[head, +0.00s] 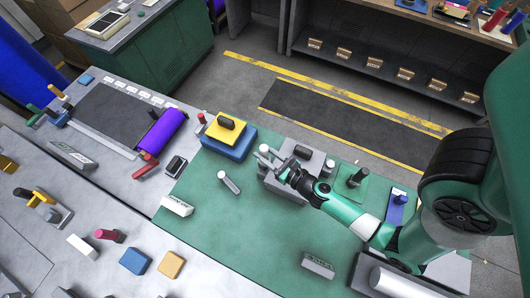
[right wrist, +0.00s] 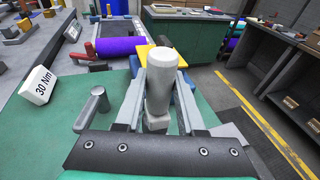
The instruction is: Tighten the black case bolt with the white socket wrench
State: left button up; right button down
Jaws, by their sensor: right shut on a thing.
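My right gripper (head: 268,157) is over the left end of a grey block (head: 283,184) on the green mat. In the right wrist view, my right gripper (right wrist: 158,105) is shut on the white socket wrench (right wrist: 162,72), a pale upright cylinder with a wider top and a narrower grey foot. Whether the foot touches anything below is hidden by the gripper. A short black cylinder (head: 302,151), which looks like the black case bolt, stands at the block's back, right of the gripper. My left gripper is not in view.
A white 30 Nm block (head: 177,205) is farther left. A yellow block on a blue one (head: 229,143) stands behind. A green plate with a black knob (head: 352,189) is to the right. The front mat is mostly clear.

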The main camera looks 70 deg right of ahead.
aim_at(265, 149)
jog(key=shift+f+b, duration=0.7)
jog(key=shift+f, duration=0.1)
dwell(1.6)
dwell(4.6)
jog(key=shift+r+p, duration=3.55)
jog(key=shift+r, duration=0.05)
